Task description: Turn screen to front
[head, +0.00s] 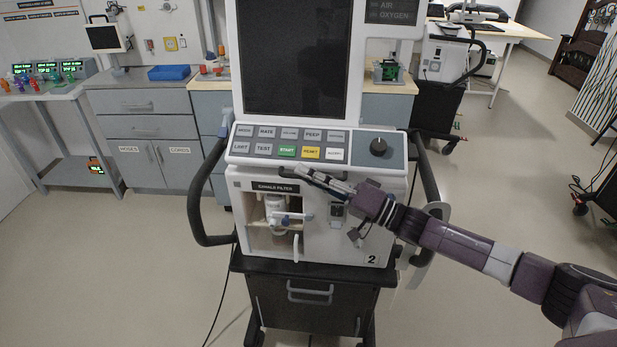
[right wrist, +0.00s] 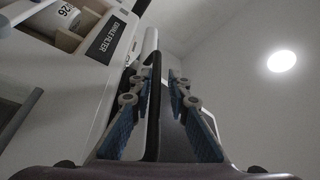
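The screen (head: 297,55) is a dark panel in a white frame on top of the ventilator (head: 355,220), facing me and blank. My right gripper (head: 310,181) reaches in from the right, in front of the ventilator, just below the button panel (head: 287,143) and close to the exhale filter label (head: 275,187). In the right wrist view its two fingers (right wrist: 164,80) stand apart. A dark bar and a pale edge show beyond and between them, and I cannot tell whether they touch it. The screen's top edge is out of frame. My left gripper is not in view.
Black side handles (head: 199,205) flank the ventilator. A filter canister (head: 275,208) sits in its open compartment; the canister (right wrist: 66,17) also shows in the right wrist view. Cabinets (head: 150,130) stand behind left. The floor (head: 110,270) at left is clear.

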